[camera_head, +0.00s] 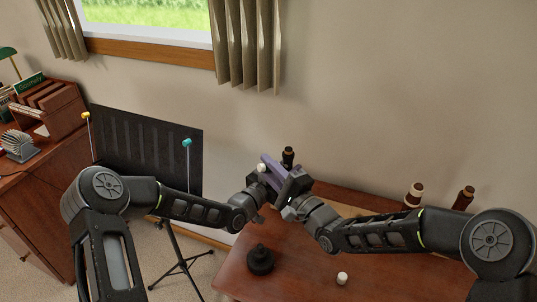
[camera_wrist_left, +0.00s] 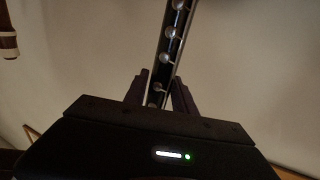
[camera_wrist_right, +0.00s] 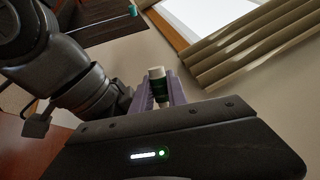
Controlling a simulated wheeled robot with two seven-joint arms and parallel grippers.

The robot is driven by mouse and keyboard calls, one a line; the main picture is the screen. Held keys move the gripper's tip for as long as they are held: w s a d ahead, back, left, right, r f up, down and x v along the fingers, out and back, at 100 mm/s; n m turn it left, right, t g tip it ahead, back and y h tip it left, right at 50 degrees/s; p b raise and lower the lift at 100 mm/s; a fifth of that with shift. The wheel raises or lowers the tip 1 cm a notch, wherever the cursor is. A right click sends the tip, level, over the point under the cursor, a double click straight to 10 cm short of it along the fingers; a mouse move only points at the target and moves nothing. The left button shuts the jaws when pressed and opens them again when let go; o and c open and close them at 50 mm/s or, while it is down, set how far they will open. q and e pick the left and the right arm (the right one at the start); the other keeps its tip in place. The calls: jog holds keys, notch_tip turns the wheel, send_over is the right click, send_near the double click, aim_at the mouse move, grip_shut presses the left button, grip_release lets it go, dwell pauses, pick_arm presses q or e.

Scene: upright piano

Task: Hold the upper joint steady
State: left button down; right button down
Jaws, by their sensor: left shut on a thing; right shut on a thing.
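The upper joint (camera_wrist_left: 172,45) is a dark tube with silver keys in the left wrist view. My left gripper (camera_wrist_left: 160,92) is shut on it, one finger on each side. The tube's white end (camera_head: 261,168) shows in the head view. There the two grippers are close together above the table, and they hide most of the joint. A dark piece (camera_head: 288,155) stands up just behind them; I cannot tell if it is the joint's end.
On the wooden table (camera_head: 305,255) are a black bell-shaped piece (camera_head: 260,260), a small white cylinder (camera_head: 342,278) and two dark pieces (camera_head: 414,195) (camera_head: 464,198) at the back right.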

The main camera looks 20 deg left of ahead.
jog(key=shift+f+m, duration=0.2)
jog(key=shift+m, duration=0.1)
jog(key=shift+w, duration=0.1)
jog(key=shift+w+d, duration=0.2)
jog(key=shift+w, duration=1.9)
jog(key=shift+w, duration=0.3)
dwell(0.5)
jog(key=shift+w+r, duration=0.1)
jog(key=shift+r, duration=0.05)
dwell(0.5)
jog(key=shift+d, duration=0.2)
jog(key=shift+w+a+f, duration=0.1)
jog(key=shift+w+f, duration=0.05)
jog(key=shift+f, duration=0.15)
dwell(0.8)
jog(key=shift+a+r, duration=0.1)
jog(key=shift+r, duration=0.25)
dwell(0.3)
